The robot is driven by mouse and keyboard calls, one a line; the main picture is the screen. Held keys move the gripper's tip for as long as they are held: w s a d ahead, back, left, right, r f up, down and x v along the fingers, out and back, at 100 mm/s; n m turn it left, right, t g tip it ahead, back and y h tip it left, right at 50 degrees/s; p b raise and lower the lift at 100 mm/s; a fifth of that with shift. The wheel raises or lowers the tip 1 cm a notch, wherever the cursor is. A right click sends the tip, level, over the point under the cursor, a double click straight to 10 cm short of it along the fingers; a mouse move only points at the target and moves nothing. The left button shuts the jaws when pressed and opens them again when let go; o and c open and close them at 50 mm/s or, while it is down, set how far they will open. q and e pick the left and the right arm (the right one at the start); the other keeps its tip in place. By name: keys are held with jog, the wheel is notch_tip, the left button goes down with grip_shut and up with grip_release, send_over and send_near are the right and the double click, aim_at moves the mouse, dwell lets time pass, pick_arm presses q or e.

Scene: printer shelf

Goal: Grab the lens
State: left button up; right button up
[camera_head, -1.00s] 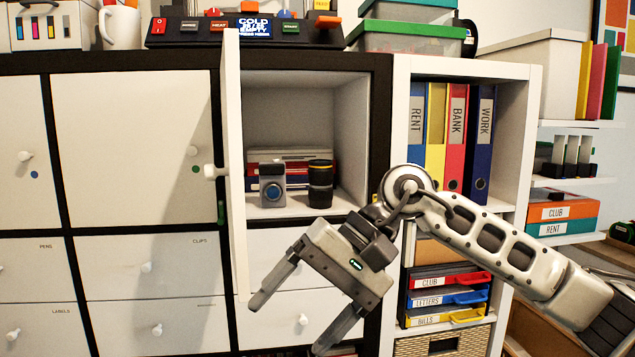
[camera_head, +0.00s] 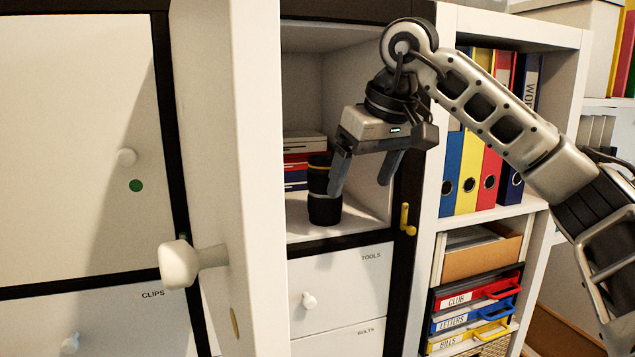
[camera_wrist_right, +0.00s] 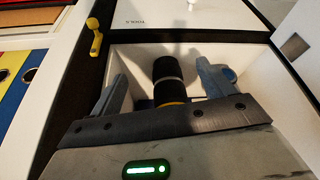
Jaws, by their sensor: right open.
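The lens (camera_head: 323,208), a black cylinder with a yellow ring near its top, stands upright on the floor of the open cubby. My right gripper (camera_head: 360,184) is open and points down at the cubby's front, one finger overlapping the lens's right edge in the head view. In the right wrist view the lens (camera_wrist_right: 168,80) shows between the two open fingers of the gripper (camera_wrist_right: 162,75). I cannot tell whether a finger touches it. My left gripper is not in view.
The open white door (camera_head: 245,130) with its knob (camera_head: 180,264) stands left of the cubby and hides its left part. A yellow hook (camera_head: 405,218) is on the dark frame. Books (camera_head: 297,165) lie behind.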

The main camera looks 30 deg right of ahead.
aim_at(330, 159)
jog(key=w, duration=0.2)
jog(key=w+p, duration=0.1)
jog(key=w, duration=0.2)
jog(key=w+p, duration=0.1)
jog(key=w, duration=0.1)
jog(key=shift+w+a+r, duration=0.15)
jog(key=shift+w+a, duration=0.1)
jog(key=shift+w, duration=0.15)
jog(key=shift+w+f, duration=0.85)
jog(key=shift+f, duration=0.25)
jog(key=shift+w+f, duration=0.15)
jog(key=shift+f, duration=0.35)
jog(key=c, duration=1.3)
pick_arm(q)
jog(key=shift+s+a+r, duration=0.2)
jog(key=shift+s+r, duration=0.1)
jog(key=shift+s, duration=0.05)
pick_arm(e)
jog(key=shift+r, duration=0.1)
